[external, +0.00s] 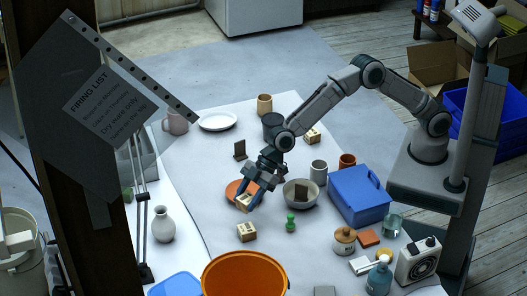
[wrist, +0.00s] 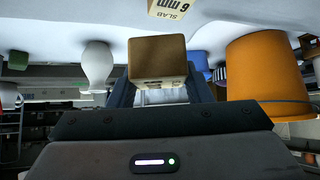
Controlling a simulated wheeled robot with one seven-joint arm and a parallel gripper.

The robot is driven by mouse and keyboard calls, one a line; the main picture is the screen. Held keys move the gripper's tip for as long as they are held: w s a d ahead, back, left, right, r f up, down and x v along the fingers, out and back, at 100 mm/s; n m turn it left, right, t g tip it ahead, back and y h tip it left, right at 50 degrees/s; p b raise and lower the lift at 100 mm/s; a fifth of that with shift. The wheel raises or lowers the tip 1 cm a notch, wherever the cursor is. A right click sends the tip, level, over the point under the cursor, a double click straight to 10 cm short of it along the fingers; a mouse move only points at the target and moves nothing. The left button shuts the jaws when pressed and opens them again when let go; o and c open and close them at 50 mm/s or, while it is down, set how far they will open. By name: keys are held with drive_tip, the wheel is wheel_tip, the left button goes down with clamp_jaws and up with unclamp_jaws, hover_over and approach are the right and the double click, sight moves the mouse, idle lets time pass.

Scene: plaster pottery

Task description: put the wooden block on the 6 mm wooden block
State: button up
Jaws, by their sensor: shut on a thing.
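My gripper (external: 247,199) is shut on a wooden block (external: 242,203), at the front edge of an orange plate in the external view; whether the block touches anything below is unclear. In the wrist view the held wooden block (wrist: 158,58) sits between the fingers of my gripper (wrist: 161,84), its plain face showing. The 6 mm wooden block (wrist: 175,7) shows at the top edge of the wrist view, partly cut off, with "6 mm SLAB" printed on it. A wooden block in front of my gripper in the external view (external: 247,232) appears to be this one.
A large orange bucket (external: 245,272) stands in front of the blocks. A green figure (external: 290,222) and a bowl (external: 300,193) are to the right. A white vase (external: 162,225) stands left. Another wooden block (external: 313,136) lies farther back.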

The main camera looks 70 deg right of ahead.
sight(246, 214)
drive_tip(key=a+f, duration=0.1)
drive_tip(key=s+a, duration=0.1)
drive_tip(key=shift+a+f, duration=0.35)
drive_tip(key=shift+a, duration=0.05)
drive_tip(key=shift+f+p, duration=0.4)
drive_tip(key=shift+f, duration=1.65)
drive_tip(key=shift+f, duration=0.1)
drive_tip(key=o, duration=1)
drive_tip(key=shift+d+r, duration=0.1)
drive_tip(key=shift+r, duration=0.15)
drive_tip(key=b+v, duration=0.1)
drive_tip(key=v, duration=1)
drive_tip(key=shift+d+r+b, duration=0.2)
drive_tip(key=shift+d+b, duration=0.1)
